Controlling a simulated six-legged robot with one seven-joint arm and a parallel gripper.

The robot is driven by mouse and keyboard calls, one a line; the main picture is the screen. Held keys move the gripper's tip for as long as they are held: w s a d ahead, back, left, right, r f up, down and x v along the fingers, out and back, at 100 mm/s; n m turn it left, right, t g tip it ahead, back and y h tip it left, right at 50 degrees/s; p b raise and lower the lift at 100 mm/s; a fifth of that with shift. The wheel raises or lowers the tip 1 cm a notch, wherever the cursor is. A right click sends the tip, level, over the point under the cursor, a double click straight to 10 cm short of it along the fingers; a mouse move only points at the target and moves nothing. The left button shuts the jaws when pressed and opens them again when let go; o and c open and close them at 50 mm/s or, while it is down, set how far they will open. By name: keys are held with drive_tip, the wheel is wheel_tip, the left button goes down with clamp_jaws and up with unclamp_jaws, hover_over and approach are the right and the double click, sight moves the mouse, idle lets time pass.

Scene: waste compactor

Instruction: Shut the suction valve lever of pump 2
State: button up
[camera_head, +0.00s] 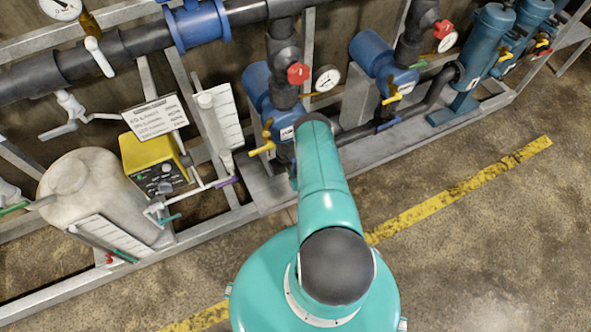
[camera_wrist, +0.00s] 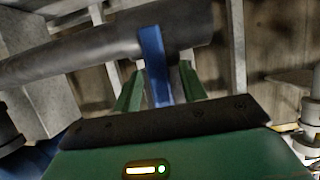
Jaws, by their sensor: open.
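In the wrist view my gripper (camera_wrist: 160,82) is open, with two green fingers pointing away. A blue bar-like part (camera_wrist: 153,58), perhaps a lever handle, stands between the fingers and crosses in front of a dark pipe (camera_wrist: 95,48). I cannot tell whether the fingers touch it. In the head view my teal arm hides the gripper. Two blue pumps show there, a left pump (camera_head: 256,84) and a right pump (camera_head: 372,55); no readable label tells which is pump 2. Yellow levers show beside the left pump (camera_head: 264,141) and the right pump (camera_head: 393,95).
A grey metal frame (camera_head: 262,190) runs along the pumps. Red knobs (camera_head: 298,73) and gauges (camera_head: 327,79) sit on the upright pipes. A white tank (camera_head: 95,195) and a yellow dosing unit (camera_head: 152,160) stand at left. The floor (camera_head: 480,240) at right is clear.

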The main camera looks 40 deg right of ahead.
clamp_jaws()
drive_tip(key=shift+a+m, duration=0.2)
drive_tip(key=shift+m, duration=0.1)
drive_tip(key=w+a+r+m+t+y, duration=0.1)
drive_tip(key=a+r+m+t+y, duration=0.4)
drive_tip(key=m, duration=0.8)
drive_tip(key=shift+w+a+r+y, duration=0.25)
drive_tip(key=shift+w+r+y, duration=0.1)
drive_tip(key=shift+r, duration=0.15)
idle(0.4)
idle(0.4)
